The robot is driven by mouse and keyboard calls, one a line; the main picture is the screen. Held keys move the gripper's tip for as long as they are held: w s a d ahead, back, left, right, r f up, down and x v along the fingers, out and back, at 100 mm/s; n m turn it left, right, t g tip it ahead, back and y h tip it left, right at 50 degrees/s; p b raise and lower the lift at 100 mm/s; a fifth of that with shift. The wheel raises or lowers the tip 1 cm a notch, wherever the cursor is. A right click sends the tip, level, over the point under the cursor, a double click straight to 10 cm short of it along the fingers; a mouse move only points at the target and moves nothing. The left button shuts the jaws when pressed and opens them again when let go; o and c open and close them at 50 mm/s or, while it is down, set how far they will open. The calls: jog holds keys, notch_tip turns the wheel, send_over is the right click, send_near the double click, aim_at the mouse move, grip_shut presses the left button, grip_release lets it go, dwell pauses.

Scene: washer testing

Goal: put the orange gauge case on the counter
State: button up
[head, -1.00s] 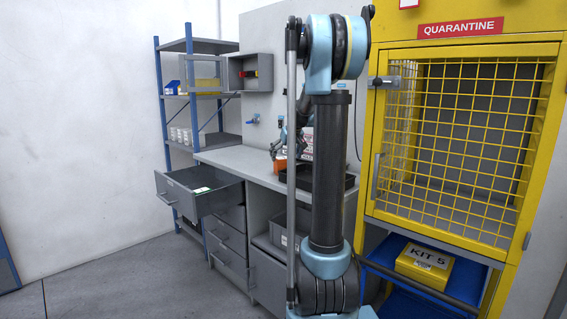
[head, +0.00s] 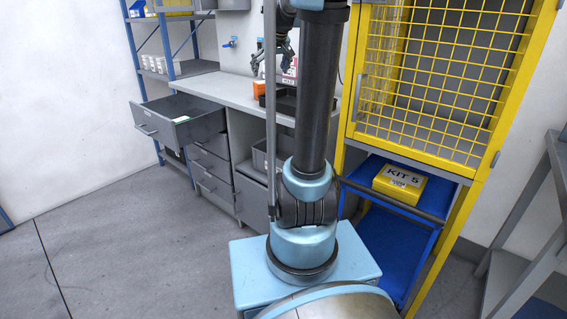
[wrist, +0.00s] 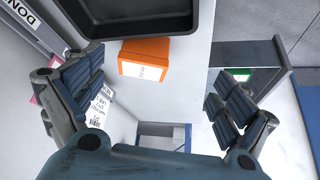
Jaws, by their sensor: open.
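In the head view the case (head: 261,88) shows only partly, below my gripper and beside my arm. My gripper (wrist: 160,72) is open, with its two fingers spread wide and nothing between them. In the head view my gripper (head: 271,62) hangs above the counter, apart from the case.
A black tray (wrist: 140,14) adjoins the case. White labelled boxes stand by the back wall. An open grey drawer (head: 178,120) juts out left of the counter. The yellow quarantine cage (head: 440,75) stands right, above a yellow KIT 5 box (head: 400,184).

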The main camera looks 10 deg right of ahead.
jog(key=s+a+f+g, duration=0.1)
jog(key=s+f, duration=0.7)
jog(key=s, duration=0.5)
jog(key=s+a+f+m+g+h, duration=0.1)
jog(key=s+f, duration=0.7)
jog(key=s, duration=0.5)
jog(key=s+a+f+m+g, duration=0.1)
jog(key=s+f, duration=0.7)
jog(key=s, duration=0.5)
jog(key=shift+s+g, duration=0.15)
jog(key=shift+g, duration=0.15)
jog(key=shift+a+f, duration=0.1)
jog(key=shift+f, duration=0.05)
jog(key=shift+w+f, duration=0.15)
jog(key=shift+w, duration=0.3)
